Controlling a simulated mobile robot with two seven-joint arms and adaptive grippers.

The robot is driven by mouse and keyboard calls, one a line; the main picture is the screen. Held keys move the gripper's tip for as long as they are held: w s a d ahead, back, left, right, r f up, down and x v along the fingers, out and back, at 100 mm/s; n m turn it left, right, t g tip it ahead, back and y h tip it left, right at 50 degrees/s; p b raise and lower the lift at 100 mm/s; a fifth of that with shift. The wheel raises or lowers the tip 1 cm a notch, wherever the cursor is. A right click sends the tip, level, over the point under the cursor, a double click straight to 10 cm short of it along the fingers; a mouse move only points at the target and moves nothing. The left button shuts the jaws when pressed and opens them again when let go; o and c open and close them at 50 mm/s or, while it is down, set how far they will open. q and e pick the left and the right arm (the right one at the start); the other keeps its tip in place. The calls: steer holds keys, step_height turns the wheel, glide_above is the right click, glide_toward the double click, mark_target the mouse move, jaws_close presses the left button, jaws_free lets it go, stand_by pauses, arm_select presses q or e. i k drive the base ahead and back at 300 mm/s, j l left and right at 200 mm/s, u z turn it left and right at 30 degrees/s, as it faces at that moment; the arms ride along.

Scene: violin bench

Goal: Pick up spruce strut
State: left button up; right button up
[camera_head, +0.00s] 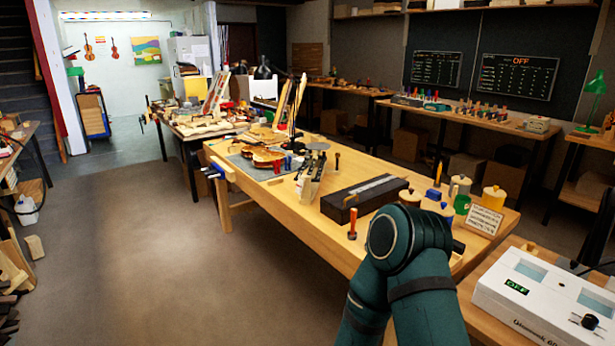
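I cannot single out a spruce strut in this view. Small pale wood pieces (35,247) lie at the lower left, and more pale strips lie on the far bench, too small to tell apart. A dark green arm of mine rises from the bottom edge right of centre, in front of the near bench; its bent joint hides part of the bench top. No gripper fingers show, so I cannot see either gripper or what it may hold.
The long wooden workbench (290,208) carries a violin body (262,157), a dark long box (364,197), an orange-handled tool (352,224) and several lidded jars (493,197). A white device (545,295) stands at the lower right. The floor (150,260) left of the bench is clear.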

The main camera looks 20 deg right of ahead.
mark_target(277, 181)
steer(key=i+l+z, duration=0.1)
steer(key=i+z, duration=0.4)
steer(key=i+j, duration=0.15)
steer(key=i, duration=0.45)
steer(key=i+j, duration=0.2)
steer(key=i, duration=0.4)
